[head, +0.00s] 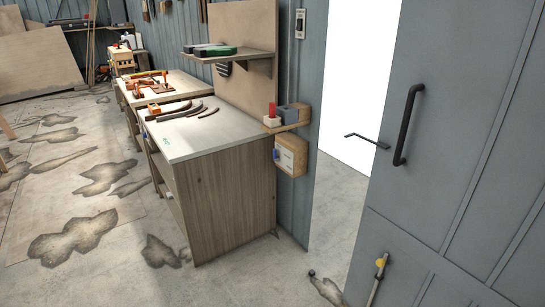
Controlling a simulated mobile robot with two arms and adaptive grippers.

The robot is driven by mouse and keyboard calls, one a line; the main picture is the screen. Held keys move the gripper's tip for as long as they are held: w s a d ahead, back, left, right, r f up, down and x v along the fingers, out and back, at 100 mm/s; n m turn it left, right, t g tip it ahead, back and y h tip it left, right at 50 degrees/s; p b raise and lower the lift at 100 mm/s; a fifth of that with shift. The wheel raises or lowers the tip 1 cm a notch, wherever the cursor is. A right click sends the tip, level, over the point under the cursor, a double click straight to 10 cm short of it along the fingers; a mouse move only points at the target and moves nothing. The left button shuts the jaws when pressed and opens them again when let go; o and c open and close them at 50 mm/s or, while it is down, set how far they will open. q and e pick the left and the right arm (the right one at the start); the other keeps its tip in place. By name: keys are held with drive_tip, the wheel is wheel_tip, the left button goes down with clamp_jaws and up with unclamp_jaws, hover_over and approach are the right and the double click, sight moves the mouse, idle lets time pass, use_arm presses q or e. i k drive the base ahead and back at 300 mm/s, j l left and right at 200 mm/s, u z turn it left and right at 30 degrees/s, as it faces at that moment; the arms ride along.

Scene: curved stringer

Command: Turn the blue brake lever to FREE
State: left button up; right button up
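A small wooden box with a pale front plate (291,155) is mounted at the end of the workbench, below a small shelf. A small blue part (276,154) sticks out at the left side of this box. It may be the blue brake lever, but it is too small to tell its setting, and I cannot read any FREE mark. Neither of my grippers is in view.
The workbench (222,130) carries curved wooden pieces (172,107). A small shelf (290,124) holds a red piece and a grey block. A grey door (445,130) with a black handle (407,125) stands at right beside a bright opening. Stained floor (130,225) at left is clear.

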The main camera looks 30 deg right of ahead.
sight(275, 158)
drive_tip(key=i+l+z, duration=0.25)
drive_tip(key=i, duration=0.7)
drive_tip(key=i+z, duration=0.25)
drive_tip(key=i, duration=0.7)
drive_tip(key=i+j+z, duration=0.25)
drive_tip(key=i, duration=0.7)
drive_tip(key=l, duration=0.1)
